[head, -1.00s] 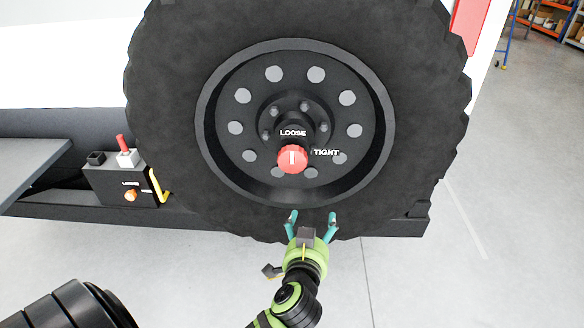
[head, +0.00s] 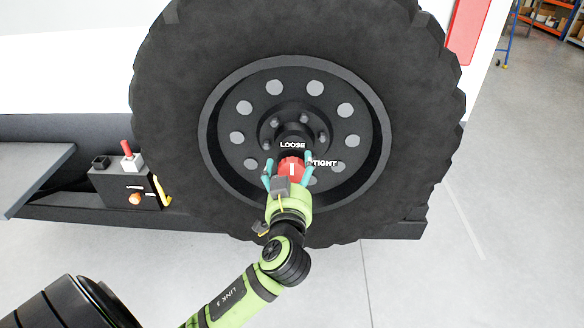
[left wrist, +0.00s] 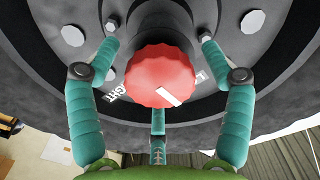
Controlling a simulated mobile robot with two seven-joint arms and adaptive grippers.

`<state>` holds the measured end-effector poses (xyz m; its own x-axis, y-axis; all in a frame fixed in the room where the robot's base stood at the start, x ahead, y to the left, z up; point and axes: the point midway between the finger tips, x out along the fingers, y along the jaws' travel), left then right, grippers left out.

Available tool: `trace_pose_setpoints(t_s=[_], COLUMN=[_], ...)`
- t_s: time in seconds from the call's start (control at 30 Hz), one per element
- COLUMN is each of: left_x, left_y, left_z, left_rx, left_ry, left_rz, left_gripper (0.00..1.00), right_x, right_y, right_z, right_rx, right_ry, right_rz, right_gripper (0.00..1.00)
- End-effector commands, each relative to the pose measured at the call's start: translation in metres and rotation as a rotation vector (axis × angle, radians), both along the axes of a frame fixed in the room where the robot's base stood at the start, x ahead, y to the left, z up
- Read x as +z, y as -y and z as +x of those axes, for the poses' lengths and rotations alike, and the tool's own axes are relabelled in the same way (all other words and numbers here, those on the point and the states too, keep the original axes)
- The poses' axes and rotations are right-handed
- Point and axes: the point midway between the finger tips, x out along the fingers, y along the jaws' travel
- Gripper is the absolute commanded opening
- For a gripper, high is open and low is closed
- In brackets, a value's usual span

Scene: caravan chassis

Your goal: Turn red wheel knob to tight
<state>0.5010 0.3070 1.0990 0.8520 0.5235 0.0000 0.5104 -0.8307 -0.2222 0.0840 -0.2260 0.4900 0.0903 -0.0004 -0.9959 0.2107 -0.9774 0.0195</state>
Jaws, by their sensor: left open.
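The red wheel knob (head: 292,167) sits at the hub of the big black wheel (head: 160,120). Its white mark points straight up toward the LOOSE label (head: 292,145); the TIGHT label (head: 324,163) is to its right. My left gripper (head: 288,170) is open, with its teal fingers on either side of the knob's lower part in the head view. In the left wrist view the red knob (left wrist: 160,76) lies between the spread fingers of the left gripper (left wrist: 158,50), with gaps at both sides. My right gripper is not in view.
A control box (head: 125,187) with a red lever, an orange knob and a yellow handle is left of the wheel. A grey step (head: 35,170) juts out at far left. The floor (head: 490,200) at right is clear.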

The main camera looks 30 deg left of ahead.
Motion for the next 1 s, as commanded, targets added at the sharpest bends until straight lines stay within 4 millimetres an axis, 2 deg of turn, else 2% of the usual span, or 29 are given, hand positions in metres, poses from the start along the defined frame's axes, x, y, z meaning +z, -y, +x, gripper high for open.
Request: trace_pose_setpoints(t_s=[0.17,0.27,0.3,0.33,0.73,1.0], left_x=[0.000,0.000,0.000,0.000,0.000,0.000], left_y=[0.000,0.000,0.000,0.000,0.000,-0.001], left_z=[0.000,0.000,0.000,0.000,0.000,0.000], left_rx=[0.000,0.000,0.000,0.000,0.001,0.003], left_ry=[0.000,0.000,0.000,0.000,-0.020,-0.105], left_rz=[0.000,0.000,0.000,0.000,0.030,0.162], left_gripper=[0.81,0.45,0.29,0.24,0.24,0.24], right_x=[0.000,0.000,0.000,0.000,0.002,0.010], right_y=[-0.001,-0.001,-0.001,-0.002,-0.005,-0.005], right_z=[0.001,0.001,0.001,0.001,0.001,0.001], right_rx=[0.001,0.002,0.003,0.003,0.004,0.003], right_ry=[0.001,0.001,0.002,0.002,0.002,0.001], right_rz=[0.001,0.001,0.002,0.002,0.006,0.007], right_gripper=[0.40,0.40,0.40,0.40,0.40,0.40])
